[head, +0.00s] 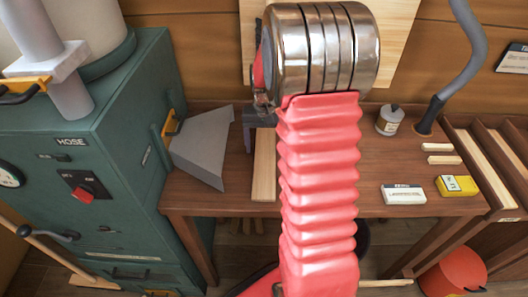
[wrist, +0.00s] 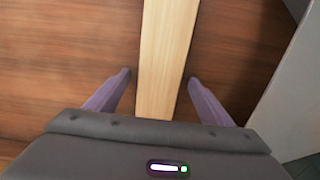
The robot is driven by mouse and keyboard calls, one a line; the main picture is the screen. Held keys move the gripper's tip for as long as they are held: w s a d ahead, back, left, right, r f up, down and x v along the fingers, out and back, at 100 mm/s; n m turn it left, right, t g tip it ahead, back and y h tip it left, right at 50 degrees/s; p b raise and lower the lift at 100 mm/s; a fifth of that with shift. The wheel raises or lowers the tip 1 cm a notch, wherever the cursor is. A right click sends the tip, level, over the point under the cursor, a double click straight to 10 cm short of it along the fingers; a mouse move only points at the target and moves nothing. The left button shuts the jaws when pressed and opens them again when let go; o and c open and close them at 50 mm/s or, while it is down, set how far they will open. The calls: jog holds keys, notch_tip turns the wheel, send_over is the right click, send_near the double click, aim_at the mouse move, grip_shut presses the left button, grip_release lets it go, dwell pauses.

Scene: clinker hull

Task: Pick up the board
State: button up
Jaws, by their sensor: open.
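The board (head: 264,165) is a long pale wooden plank lying on the brown bench, partly hidden behind my red ribbed arm in the head view. In the wrist view the board (wrist: 165,55) runs from the top edge down between my fingers. My gripper (wrist: 160,80) is open, with one purple finger on each side of the board and a gap on both sides. The near end of the board is close to the dark gripper body. I cannot tell how high the fingertips are above the bench.
A green cabinet (head: 110,180) with a grey chute (head: 203,150) stands close on the left. A grey hose (head: 468,50) rises at right.

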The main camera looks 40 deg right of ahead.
aim_at(265, 149)
jog(key=shift+c, duration=0.6)
jog(key=c, duration=1.2)
jog(key=shift+o, duration=0.2)
jog(key=shift+r, duration=0.1)
notch_tip(265, 149, up, 10)
dwell(0.4)
